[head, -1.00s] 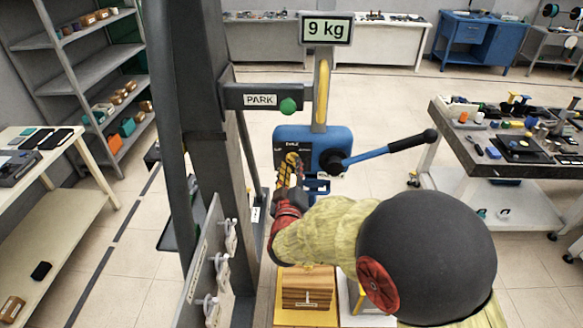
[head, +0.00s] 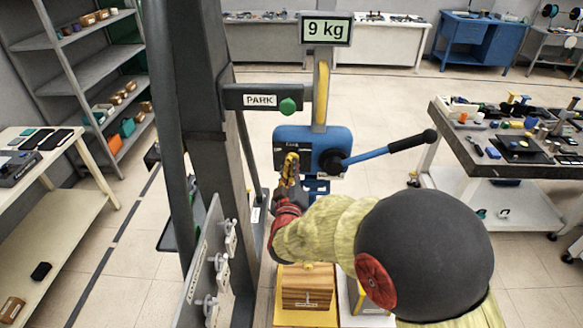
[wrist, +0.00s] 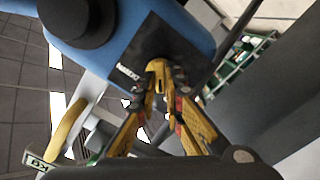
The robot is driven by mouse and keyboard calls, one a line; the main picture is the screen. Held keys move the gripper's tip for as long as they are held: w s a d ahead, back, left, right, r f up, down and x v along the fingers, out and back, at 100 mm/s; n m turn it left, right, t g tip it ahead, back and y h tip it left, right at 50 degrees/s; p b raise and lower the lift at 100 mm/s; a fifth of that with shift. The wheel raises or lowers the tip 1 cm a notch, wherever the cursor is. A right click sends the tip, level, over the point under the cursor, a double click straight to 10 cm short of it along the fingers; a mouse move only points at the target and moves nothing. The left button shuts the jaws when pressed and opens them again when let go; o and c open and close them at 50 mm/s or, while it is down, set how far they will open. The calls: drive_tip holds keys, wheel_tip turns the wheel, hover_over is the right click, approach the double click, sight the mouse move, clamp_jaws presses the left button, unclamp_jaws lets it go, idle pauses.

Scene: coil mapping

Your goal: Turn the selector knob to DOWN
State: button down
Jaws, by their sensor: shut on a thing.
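The blue hoist box (head: 333,141) hangs in the middle of the head view, with a dark selector panel (head: 285,150) on its left part. My gripper (head: 290,160) is at this panel. In the wrist view the panel (wrist: 152,40) fills the upper middle, and a label reading DOWN (wrist: 127,72) lies just left of the fingertips. The yellow fingers of my gripper (wrist: 158,68) come together there, shut on the selector knob. The knob is mostly hidden by the fingers, so I cannot tell exactly which way it points.
A blue lever (head: 388,148) with a black ball end sticks out right of the box. A green-knobbed PARK bar (head: 260,98) and a 9 kg display (head: 325,28) are above. Wooden blocks (head: 306,288) stand below. A grey column (head: 205,120) rises close on the left.

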drive_tip(key=shift+b, duration=0.3)
drive_tip(key=m+b, duration=1.5)
drive_tip(key=b, duration=0.1)
drive_tip(key=shift+f+m, duration=0.15)
drive_tip(key=shift+m, duration=0.25)
idle(0.4)
drive_tip(key=c, duration=1.9)
unclamp_jaws()
drive_tip(key=shift+s, duration=0.1)
